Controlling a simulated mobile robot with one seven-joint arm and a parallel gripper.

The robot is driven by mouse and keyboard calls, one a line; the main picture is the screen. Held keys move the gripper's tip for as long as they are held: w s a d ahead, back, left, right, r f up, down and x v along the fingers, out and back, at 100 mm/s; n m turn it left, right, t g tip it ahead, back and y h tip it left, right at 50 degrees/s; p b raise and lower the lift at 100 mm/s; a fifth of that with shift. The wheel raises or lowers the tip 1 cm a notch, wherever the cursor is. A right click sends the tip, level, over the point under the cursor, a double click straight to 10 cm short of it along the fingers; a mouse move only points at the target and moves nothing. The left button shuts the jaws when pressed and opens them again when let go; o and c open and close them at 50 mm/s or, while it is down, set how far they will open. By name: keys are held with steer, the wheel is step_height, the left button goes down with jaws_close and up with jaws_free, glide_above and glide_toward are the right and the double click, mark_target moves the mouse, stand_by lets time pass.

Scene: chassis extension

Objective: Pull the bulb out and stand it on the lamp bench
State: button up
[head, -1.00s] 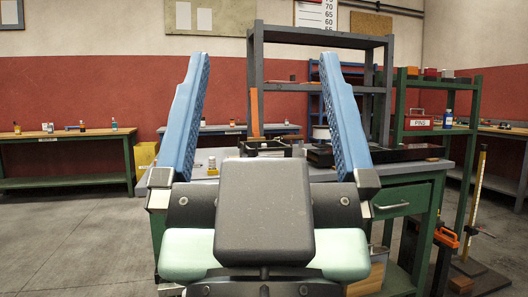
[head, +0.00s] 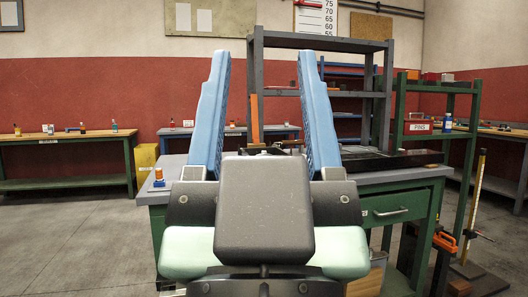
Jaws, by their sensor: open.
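My gripper (head: 265,58) fills the middle of the view, its two blue ribbed fingers pointing up and away with a clear gap between them. It is open, and I see nothing held in the gap. Behind it stands a green bench with a grey top (head: 433,172). I cannot make out the bulb for certain; the fingers and the dark gripper body hide much of the bench top. I cannot tell which bench is the lamp bench.
A grey shelf rack (head: 320,41) rises behind the bench. A flat black tray (head: 395,160) lies on the bench's right part. A green shelf with a PINS box (head: 418,126) stands right. Another green bench (head: 65,138) stands far left, with open floor before it.

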step_height(320, 180, up, 37)
steer(key=p, duration=3.5)
steer(key=shift+r, duration=0.2)
steer(key=shift+c, duration=0.2)
